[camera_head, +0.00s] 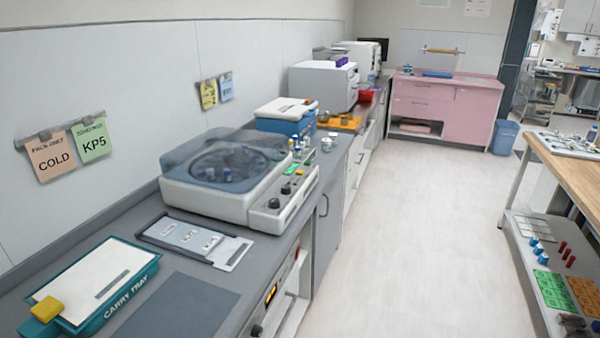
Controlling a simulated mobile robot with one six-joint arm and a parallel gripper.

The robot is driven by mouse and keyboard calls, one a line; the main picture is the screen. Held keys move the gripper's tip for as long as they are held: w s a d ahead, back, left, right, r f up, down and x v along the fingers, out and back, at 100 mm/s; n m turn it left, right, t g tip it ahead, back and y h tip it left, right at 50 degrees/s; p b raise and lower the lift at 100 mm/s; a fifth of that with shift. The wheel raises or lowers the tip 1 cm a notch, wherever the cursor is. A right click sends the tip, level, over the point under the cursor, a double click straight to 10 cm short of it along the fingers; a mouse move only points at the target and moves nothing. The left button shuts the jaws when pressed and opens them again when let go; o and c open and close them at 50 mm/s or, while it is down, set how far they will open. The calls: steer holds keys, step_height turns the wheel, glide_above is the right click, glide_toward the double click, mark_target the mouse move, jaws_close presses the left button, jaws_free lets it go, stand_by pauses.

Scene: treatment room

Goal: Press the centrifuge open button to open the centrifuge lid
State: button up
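The centrifuge (205,198) is a white box on the grey counter at left-centre. Its smoky see-through lid (190,152) lies over the round rotor and appears down. A side panel (296,200) on its right carries dark knobs (274,203), a green part (291,169) and small coloured buttons. I cannot tell which of these is the open button; any lettering is too small to read. My gripper is not in view.
A teal carry tray (130,302) and a flat grey panel (185,240) lie on the near counter. A blue-and-white box (285,118) and an orange tray (340,122) stand behind the centrifuge. The pale floor aisle (420,240) is clear. A wooden-topped bench (570,165) stands at right.

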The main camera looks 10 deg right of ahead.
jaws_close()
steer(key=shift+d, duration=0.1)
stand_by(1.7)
